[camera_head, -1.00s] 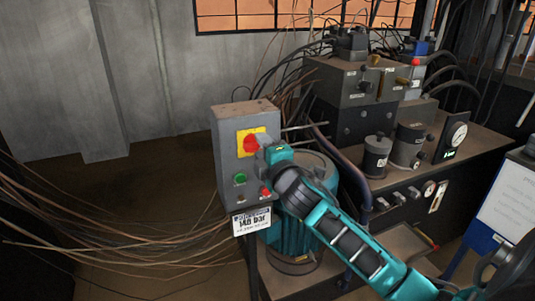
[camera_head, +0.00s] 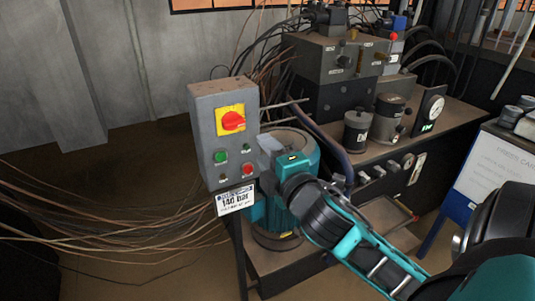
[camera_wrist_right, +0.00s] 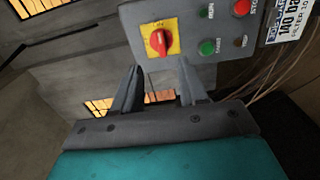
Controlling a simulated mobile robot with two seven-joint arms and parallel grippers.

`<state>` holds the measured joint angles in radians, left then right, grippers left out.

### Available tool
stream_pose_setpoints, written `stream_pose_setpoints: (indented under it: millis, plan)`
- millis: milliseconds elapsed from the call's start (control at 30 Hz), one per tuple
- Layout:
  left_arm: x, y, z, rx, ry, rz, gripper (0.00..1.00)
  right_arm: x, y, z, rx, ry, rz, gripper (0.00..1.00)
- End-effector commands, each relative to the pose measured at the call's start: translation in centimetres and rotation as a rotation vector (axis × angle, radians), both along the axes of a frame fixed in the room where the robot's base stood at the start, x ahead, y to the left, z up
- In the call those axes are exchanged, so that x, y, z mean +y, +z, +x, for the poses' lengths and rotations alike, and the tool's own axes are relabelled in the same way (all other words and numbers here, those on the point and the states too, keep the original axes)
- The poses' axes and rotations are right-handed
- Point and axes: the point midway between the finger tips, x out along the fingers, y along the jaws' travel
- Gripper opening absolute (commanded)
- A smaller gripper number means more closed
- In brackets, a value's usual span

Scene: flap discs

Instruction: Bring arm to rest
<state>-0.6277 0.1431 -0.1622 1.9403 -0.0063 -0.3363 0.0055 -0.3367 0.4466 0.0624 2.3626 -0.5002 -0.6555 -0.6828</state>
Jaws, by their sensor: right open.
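My right arm comes in from the lower right of the head view. Its gripper (camera_head: 266,146) is just right of the grey control box, below and right of the red rotary switch (camera_head: 233,121) on its yellow plate. In the right wrist view the gripper (camera_wrist_right: 160,84) is open, with nothing between its two dark fingers. The red switch (camera_wrist_right: 158,41) shows there beyond the fingertips, apart from them. My left gripper is not in view.
The grey control box (camera_head: 204,115) carries buttons and a "140 bar" sign (camera_head: 236,200). A teal motor (camera_head: 275,215) stands behind my gripper. A hydraulic bench (camera_head: 440,150) fills the right. Loose cables (camera_head: 110,225) hang at left. A whiteboard (camera_head: 495,170) stands far right.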

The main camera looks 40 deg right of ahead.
Motion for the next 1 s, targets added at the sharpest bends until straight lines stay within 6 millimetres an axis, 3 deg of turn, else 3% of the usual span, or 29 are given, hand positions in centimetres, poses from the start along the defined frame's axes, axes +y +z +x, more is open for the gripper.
stream_pose_setpoints:
  millis: [500, 600, 667, 733, 867, 1000]
  plan:
    - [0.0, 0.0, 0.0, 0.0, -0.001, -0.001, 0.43, 0.0, 0.0, 0.0, 0.0, 0.0, 0.001, 0.43]
    - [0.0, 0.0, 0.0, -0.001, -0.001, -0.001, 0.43, 0.3, -1.1, 0.0, 0.018, 0.009, 0.037, 0.43]
    - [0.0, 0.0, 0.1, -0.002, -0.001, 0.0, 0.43, 0.8, -3.0, -0.1, 0.046, 0.022, 0.105, 0.43]
    - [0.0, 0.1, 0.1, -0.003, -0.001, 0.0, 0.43, 1.8, -6.4, -0.4, 0.098, 0.043, 0.236, 0.43]
    - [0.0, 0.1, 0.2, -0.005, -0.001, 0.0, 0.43, 5.2, -14.7, -2.4, 0.225, 0.061, 0.59, 0.43]
    - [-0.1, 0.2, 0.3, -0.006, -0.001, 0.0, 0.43, 9.6, -22.4, -6.0, 0.343, 0.02, 0.99, 0.43]
